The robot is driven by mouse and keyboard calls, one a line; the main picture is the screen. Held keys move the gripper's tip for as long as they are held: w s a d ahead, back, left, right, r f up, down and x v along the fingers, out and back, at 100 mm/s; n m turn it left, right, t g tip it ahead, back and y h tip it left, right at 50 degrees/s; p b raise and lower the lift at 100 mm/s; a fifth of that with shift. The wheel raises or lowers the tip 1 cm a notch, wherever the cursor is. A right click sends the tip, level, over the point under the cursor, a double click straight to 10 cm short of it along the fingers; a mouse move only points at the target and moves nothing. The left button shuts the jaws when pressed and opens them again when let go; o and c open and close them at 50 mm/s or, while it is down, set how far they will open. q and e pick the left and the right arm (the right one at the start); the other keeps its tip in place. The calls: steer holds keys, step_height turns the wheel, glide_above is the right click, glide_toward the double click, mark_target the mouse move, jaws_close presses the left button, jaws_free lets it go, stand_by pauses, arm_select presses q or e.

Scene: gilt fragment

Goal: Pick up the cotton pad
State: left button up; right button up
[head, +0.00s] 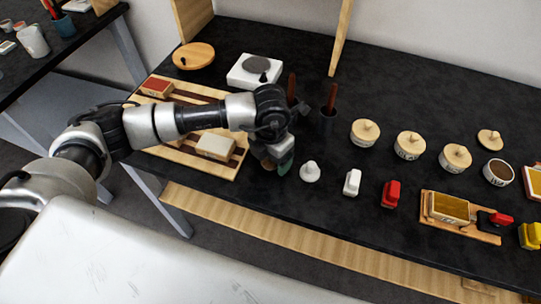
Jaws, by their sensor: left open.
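A small white rounded piece with a raised top (309,172) stands on the dark table, near the middle; it looks most like the cotton pad, though I cannot be sure. My left gripper (276,163) is open and points down just to the left of it, apart from it. A dark green shape (286,163) shows at the fingertips; I cannot tell whether it lies between them or behind. A cream block (216,146) lies on the slatted wooden board (232,170). My right gripper is not in view.
A white block (352,182) and a red one (391,194) stand to the right. Two brown handles (331,97) stand upright behind my gripper. The table's front edge is close.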

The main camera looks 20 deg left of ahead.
arm_select(q)
steer(key=shift+f, duration=0.1)
steer(key=shift+c, duration=0.2)
steer(key=c, duration=1)
steer(key=shift+o, duration=0.2)
steer(key=shift+r, duration=0.55)
step_height(320, 180, up, 3)
steer(key=shift+w+f+b, duration=0.1)
steer(key=shift+f+b, duration=0.1)
steer(key=shift+b, duration=0.4)
steer(key=s+d+r+b, duration=0.1)
steer(key=s+d+r, duration=0.1)
steer(key=d, duration=0.3)
steer(key=s+d+r+b, duration=0.1)
steer(key=s+d+r, duration=0.2)
steer(key=d+r, duration=0.2)
steer(key=shift+d+r, duration=0.15)
steer(key=shift+d, duration=0.25)
